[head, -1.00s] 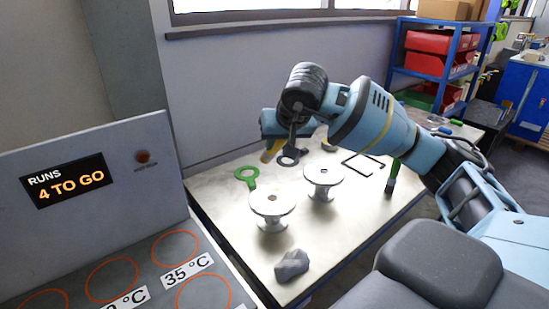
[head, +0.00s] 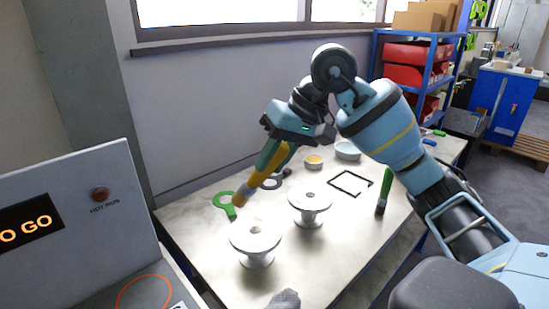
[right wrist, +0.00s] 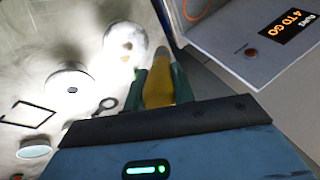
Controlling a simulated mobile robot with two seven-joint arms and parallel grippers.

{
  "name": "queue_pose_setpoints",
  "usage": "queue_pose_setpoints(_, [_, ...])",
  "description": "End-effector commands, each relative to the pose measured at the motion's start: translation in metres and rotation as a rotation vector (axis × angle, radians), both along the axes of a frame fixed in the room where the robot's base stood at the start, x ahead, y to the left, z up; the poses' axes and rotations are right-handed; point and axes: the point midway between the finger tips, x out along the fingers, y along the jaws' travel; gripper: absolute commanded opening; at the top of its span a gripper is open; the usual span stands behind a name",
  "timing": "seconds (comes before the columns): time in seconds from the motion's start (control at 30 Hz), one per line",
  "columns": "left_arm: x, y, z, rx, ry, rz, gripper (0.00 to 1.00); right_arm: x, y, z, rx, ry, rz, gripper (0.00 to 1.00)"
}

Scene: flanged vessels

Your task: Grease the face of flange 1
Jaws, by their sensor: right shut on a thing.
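Two pale flanged vessels stand upright on the table: a near one (head: 257,240) and one behind it to the right (head: 311,203). No number is readable on either. My right gripper (head: 271,158) is shut on a yellow-handled brush (head: 246,190), tilted down and left, its tip above and behind the near vessel's top and seemingly apart from it. In the right wrist view my green fingers (right wrist: 159,82) clasp the brush (right wrist: 158,92), with both round flange faces (right wrist: 125,42) beyond, to its left. A small bowl with yellow contents (head: 313,163) stands at the back. My left gripper is out of view.
A grey lump (head: 285,299) lies in front. A panel (head: 80,205) stands left.

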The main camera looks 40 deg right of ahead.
Motion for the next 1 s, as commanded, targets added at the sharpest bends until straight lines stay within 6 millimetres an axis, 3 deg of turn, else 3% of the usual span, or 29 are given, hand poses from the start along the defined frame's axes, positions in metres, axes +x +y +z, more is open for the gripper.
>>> queue_pose_setpoints(0.5, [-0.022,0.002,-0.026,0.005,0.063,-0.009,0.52,0.001,-0.001,-0.047,-0.002,0.006,-0.003,0.0])
queue_pose_setpoints(0.9, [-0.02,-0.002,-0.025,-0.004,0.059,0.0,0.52,0.0,0.0,-0.049,-0.002,-0.002,-0.003,0.0])
queue_pose_setpoints(1.0, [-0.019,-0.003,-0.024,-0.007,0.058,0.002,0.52,0.0,0.005,-0.058,-0.004,0.002,0.008,0.0])
